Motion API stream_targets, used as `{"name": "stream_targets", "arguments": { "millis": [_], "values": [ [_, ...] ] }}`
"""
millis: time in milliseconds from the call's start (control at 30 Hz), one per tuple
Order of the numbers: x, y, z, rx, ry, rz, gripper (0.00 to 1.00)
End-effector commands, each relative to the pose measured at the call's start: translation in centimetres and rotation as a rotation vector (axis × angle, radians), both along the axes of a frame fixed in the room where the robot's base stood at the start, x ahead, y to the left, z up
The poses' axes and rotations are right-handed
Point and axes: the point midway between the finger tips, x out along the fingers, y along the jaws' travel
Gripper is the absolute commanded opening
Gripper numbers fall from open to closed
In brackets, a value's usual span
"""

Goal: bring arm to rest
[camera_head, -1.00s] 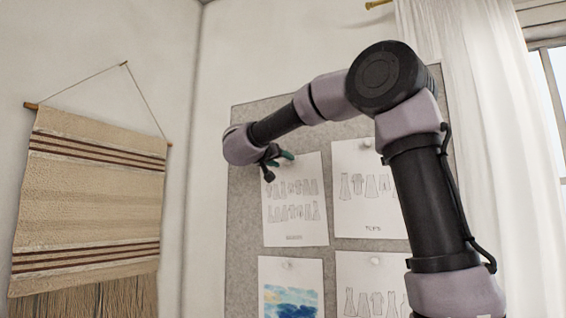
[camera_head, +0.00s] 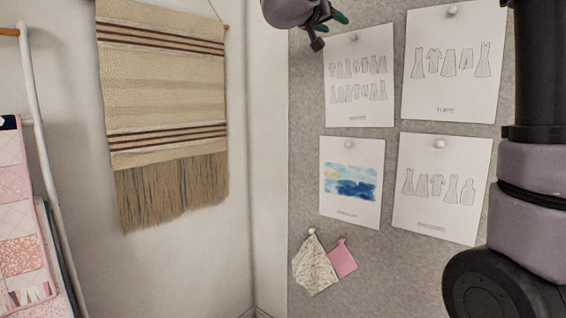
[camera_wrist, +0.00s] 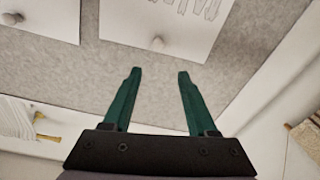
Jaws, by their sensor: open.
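My gripper (camera_wrist: 158,75) shows in the wrist view with its two green fingers apart and nothing between them. Beyond the fingers is the grey pinboard (camera_wrist: 75,65) with white sheets pinned on it. In the head view my gripper (camera_head: 340,17) is at the top edge, in front of the upper left part of the pinboard (camera_head: 305,200). Only its dark end and part of the green fingers show there. My arm is bent, and its lower links fill the right side of the head view. Its upper part is out of the frame.
Pinned sheets with garment drawings (camera_head: 452,65), a blue painting (camera_head: 350,182) and two fabric swatches (camera_head: 315,268) are on the board. A woven hanging (camera_head: 160,90) is on the left wall. A ladder rack (camera_head: 40,150) with a pink quilt (camera_head: 20,245) stands at far left.

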Motion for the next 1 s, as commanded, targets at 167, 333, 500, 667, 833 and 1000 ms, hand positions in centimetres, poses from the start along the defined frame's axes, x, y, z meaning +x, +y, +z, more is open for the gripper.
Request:
{"name": "stream_targets", "arguments": {
  "millis": [167, 333, 500, 667, 833, 1000],
  "values": [
    [0.1, -0.8, 2.3, 0.111, -0.194, 0.227, 0.58],
    [-0.9, -0.5, 2.1, 0.230, -0.246, 0.504, 0.58],
    [-3.5, -0.4, -1.7, 0.361, -0.123, 0.721, 0.58],
    [-7.7, -1.5, -8.6, 0.516, 0.109, 0.804, 0.58],
    [-14.2, -4.7, -17.7, 0.717, 0.407, 0.726, 0.58],
    [-20.8, -8.1, -24.7, 0.886, 0.628, 0.549, 0.58]
  ]
}}
